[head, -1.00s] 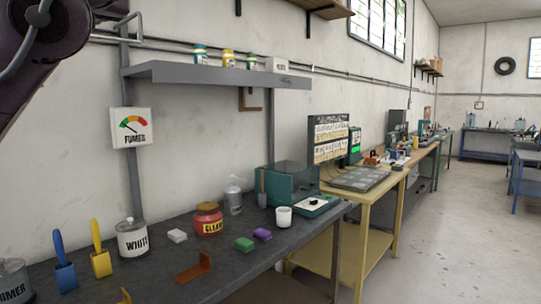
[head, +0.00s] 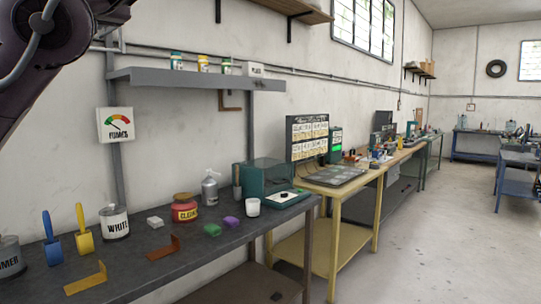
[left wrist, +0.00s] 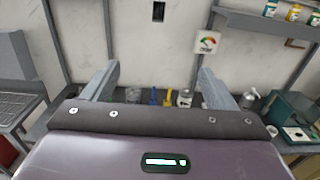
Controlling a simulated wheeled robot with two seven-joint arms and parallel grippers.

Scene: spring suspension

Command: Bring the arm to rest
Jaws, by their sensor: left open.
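My left arm (head: 62,40) comes in at the top left of the head view, and its gripper is out of that picture. In the left wrist view my left gripper (left wrist: 156,84) has its two fingers wide apart with nothing between them. Beyond the fingers are the wall and the grey bench with its cans and brushes, clear of the fingers. My right gripper is in neither view.
A grey shelf (head: 190,78) juts from the wall above. The floor at right (head: 430,240) is clear.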

